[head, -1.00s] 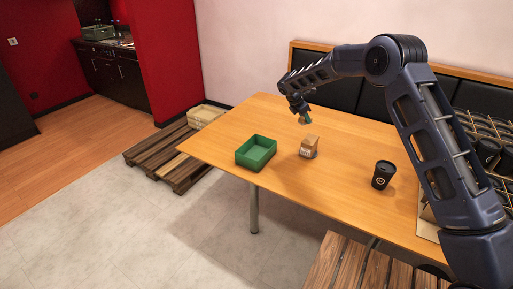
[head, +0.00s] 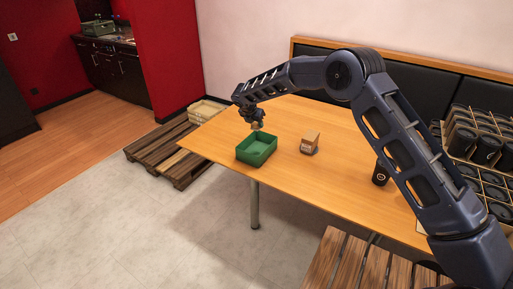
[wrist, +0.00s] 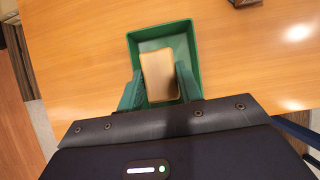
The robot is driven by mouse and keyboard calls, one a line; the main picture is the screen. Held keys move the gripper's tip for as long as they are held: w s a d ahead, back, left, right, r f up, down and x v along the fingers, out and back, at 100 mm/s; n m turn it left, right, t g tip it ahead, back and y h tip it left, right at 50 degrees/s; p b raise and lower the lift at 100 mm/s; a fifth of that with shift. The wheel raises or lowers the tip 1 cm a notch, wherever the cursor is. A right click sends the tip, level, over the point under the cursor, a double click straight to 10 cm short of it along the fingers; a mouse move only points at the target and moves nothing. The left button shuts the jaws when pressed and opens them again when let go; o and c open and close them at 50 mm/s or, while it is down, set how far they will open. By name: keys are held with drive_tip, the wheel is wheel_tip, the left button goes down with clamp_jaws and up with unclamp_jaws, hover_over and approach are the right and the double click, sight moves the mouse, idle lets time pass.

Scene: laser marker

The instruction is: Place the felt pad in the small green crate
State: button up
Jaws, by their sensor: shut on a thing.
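The small green crate (head: 264,156) stands on the wooden table near its left edge. In the wrist view the crate (wrist: 190,32) lies below and beyond my fingers. My gripper (head: 256,124) is above the crate in the head view. It is shut on a tan, rounded flat piece, the felt pad (wrist: 159,75), held between two green fingertips. In the wrist view the pad overlaps the crate's opening. The pad is small in the head view, just above the crate's back rim. The crate floor that I can see looks empty.
A small cardboard box (head: 310,142) stands on the table (head: 285,185) right of the crate. A black cup (head: 380,174) is partly behind my arm. A rack of black cups (head: 480,140) is at the right. A pallet (head: 172,155) with a pale crate (head: 205,111) lies left of the table.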

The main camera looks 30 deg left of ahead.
wheel_tip(320, 180, down, 15)
drive_tip(key=shift+f, duration=0.15)
idle(0.4)
drive_tip(key=shift+f, duration=0.1)
drive_tip(key=o, duration=1)
drive_tip(key=v, duration=1.2)
